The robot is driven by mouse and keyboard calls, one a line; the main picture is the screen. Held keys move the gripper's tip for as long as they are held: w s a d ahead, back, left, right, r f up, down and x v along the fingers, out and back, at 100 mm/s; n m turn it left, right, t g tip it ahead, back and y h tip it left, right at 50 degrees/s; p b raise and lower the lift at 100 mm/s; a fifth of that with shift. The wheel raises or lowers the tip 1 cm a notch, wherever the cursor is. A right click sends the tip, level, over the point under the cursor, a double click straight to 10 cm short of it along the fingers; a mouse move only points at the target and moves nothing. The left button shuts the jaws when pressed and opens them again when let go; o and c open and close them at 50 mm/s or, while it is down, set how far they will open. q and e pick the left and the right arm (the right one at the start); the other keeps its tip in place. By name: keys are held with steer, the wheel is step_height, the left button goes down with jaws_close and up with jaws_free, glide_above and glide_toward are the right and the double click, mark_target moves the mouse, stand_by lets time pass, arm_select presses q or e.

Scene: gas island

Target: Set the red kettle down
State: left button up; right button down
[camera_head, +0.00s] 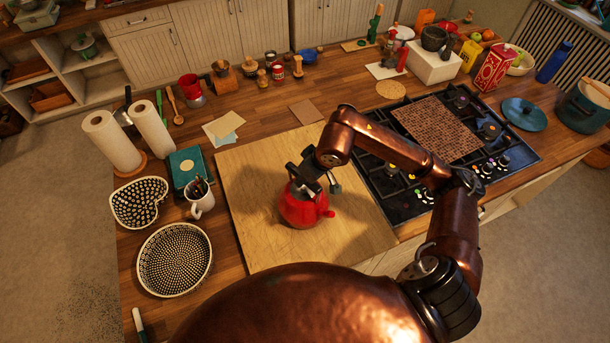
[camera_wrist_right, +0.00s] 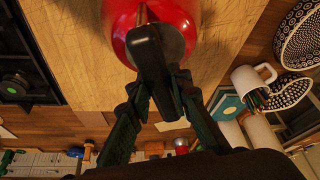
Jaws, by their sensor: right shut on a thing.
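The red kettle (camera_head: 302,207) is at the middle of a light wooden board (camera_head: 250,165), left of the stove. It looks upright, with its spout pointing to the right. I cannot tell if its base touches the board. My right gripper (camera_head: 311,176) is above the kettle and shut on its black handle. In the right wrist view the fingers (camera_wrist_right: 163,84) close around the dark handle, and the red kettle body (camera_wrist_right: 185,22) is just beyond it. My left gripper is not in view.
The gas stove (camera_head: 400,195) with a brown mat (camera_head: 437,130) lies right of the board. The board is otherwise clear around the kettle.

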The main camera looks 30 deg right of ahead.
steer(key=c, duration=1.8)
jaws_free()
steer(key=shift+f, duration=0.1)
steer(key=shift+o, duration=0.2)
